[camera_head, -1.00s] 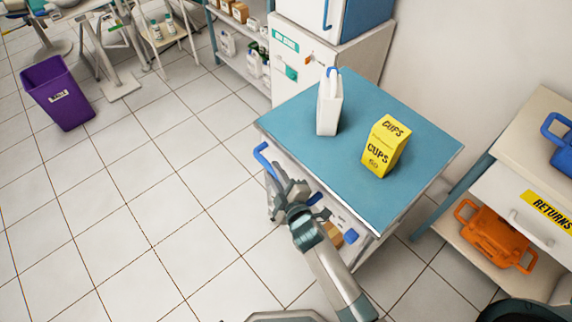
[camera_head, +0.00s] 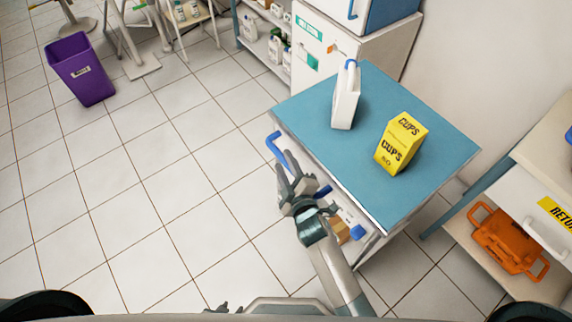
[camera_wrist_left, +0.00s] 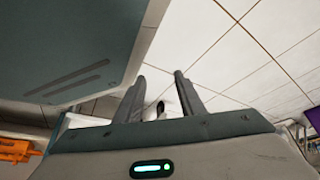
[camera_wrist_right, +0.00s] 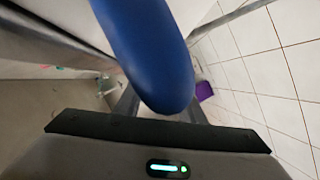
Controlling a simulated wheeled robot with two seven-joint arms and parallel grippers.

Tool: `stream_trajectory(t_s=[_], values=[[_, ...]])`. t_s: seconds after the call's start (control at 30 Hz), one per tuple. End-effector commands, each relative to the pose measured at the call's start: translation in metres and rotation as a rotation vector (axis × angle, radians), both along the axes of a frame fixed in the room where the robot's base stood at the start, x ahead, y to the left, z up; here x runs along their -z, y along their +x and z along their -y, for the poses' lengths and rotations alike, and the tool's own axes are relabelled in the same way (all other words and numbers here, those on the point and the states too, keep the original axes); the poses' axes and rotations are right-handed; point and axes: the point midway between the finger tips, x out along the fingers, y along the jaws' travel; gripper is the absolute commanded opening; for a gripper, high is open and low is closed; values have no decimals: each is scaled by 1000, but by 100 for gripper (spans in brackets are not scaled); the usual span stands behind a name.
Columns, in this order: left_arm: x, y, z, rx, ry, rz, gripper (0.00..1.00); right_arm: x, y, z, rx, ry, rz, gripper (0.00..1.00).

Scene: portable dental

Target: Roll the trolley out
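The trolley has a blue top (camera_head: 350,180) and a blue push handle (camera_head: 276,143) on its left end. My right gripper (camera_head: 291,168) is at this handle, its fingers apart. In the right wrist view the handle (camera_wrist_right: 150,60) fills the middle, close in front of the fingers, and partly hides them. I see no clear clamping on it. My left gripper (camera_wrist_left: 160,80) is open and empty in the left wrist view. A white bottle (camera_head: 346,100) and a yellow cups box (camera_head: 398,145) stand on the trolley top.
A white cabinet (camera_head: 325,55) stands behind the trolley. A shelf unit with an orange crate (camera_head: 505,240) and a returns drawer (camera_head: 535,212) is at the right. A purple bin (camera_head: 80,72) stands at the far left. The tiled floor (camera_head: 150,200) left of the trolley is clear.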

Motion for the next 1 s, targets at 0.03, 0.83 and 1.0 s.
stream_trajectory(t_s=[0.03, 0.83, 1.0], values=[[0, 0, -1, 0, 0, 0, 36, 0, 0, 0, 0, -1, 1, 36], [-7, 28, 13, 1, -24, 71, 36, -21, -101, 35, -1, -1, -1, 36], [-13, 42, 21, 1, -38, 109, 36, -29, -130, 44, -1, 0, -1, 36]])
